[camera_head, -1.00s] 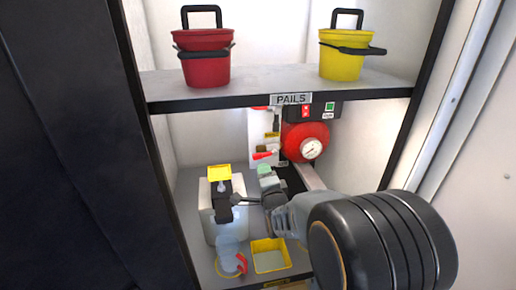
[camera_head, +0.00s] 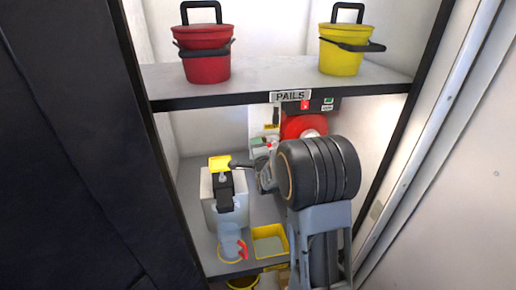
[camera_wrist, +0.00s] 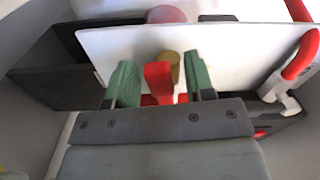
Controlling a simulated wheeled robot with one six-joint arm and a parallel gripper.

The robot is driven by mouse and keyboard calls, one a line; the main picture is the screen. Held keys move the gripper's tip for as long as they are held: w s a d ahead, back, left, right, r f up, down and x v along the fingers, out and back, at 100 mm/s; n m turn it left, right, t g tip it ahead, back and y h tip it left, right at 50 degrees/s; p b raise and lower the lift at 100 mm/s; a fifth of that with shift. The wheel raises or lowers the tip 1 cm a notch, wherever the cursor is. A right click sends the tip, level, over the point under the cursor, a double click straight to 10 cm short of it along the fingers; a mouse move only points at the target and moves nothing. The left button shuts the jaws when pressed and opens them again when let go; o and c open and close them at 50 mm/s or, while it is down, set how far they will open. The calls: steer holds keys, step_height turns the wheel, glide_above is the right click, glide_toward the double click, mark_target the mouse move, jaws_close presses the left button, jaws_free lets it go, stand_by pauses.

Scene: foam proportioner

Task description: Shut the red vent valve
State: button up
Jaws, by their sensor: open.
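The red vent valve handle (camera_wrist: 159,80) shows in the wrist view in front of a white panel (camera_wrist: 230,50). My gripper (camera_wrist: 163,78) is open, with one green finger on each side of the red handle. A gap shows between the handle and the right finger; the left finger is very close to it, and I cannot tell if they touch. In the head view my gripper (camera_head: 262,147) is at the white panel, and my wrist hides much of the valve area.
A red round housing (camera_head: 303,124) stands right of the panel. A white container with a black top (camera_head: 224,190), a clear jug (camera_head: 230,243) and a yellow tray (camera_head: 270,243) stand on the lower shelf. The upper shelf (camera_head: 270,80) holds red and yellow pails above my arm.

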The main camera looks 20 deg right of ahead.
jaws_close()
stand_by(0.4)
steer(key=shift+d+f+b, duration=0.1)
steer(key=shift+f+b, duration=0.05)
steer(key=shift+b, duration=0.15)
